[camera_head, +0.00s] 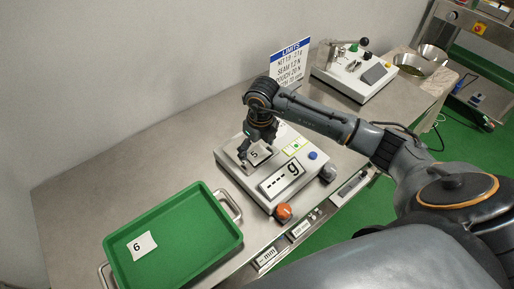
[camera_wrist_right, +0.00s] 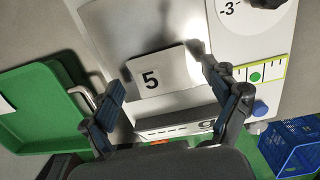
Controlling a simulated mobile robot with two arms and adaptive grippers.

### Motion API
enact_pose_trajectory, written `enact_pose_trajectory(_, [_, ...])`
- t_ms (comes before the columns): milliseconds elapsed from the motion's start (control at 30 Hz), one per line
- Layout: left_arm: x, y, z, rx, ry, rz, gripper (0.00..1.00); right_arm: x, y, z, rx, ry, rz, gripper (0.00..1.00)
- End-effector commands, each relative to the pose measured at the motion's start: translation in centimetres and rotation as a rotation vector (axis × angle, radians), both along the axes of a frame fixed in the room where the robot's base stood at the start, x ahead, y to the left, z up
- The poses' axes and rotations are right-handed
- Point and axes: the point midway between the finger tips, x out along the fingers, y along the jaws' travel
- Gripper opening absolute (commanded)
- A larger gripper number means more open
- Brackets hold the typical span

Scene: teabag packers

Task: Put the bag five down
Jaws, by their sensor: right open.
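Bag five (camera_head: 254,155), a pale flat packet marked 5, lies on the metal pan of the white scale (camera_head: 226,159). In the right wrist view the bag (camera_wrist_right: 151,79) lies flat between and beyond my fingertips. My right gripper (camera_head: 257,143) is over the pan, with its fingers spread on either side of the bag and nothing visibly held; it also shows in the wrist view (camera_wrist_right: 164,80). Whether the fingertips touch the pan is unclear. The scale's display (camera_head: 282,180) reads dashes and g. My left gripper is out of view.
A green tray (camera_head: 190,232) with metal handles holds bag six (camera_head: 142,246) at the front left. A limits sign (camera_head: 290,62) and another white machine (camera_head: 352,75) stand behind. The steel table is bare at the far left.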

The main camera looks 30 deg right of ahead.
Motion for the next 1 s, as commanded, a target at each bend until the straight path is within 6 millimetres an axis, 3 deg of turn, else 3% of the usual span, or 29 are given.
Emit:
enact_pose_trajectory(167, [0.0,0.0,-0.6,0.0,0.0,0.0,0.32,-0.1,-0.1,2.3,-0.001,-0.006,0.001,0.87])
enact_pose_trajectory(433, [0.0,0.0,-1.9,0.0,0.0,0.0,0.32,-0.5,-0.2,8.2,-0.001,-0.007,0.001,0.87])
enact_pose_trajectory(600, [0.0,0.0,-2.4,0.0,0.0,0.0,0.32,-0.8,-0.2,10.8,0.0,-0.005,0.0,0.87])
enact_pose_trajectory(1000, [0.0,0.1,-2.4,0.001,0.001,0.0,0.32,-1.0,-0.2,12.1,0.0,0.0,0.0,0.87])
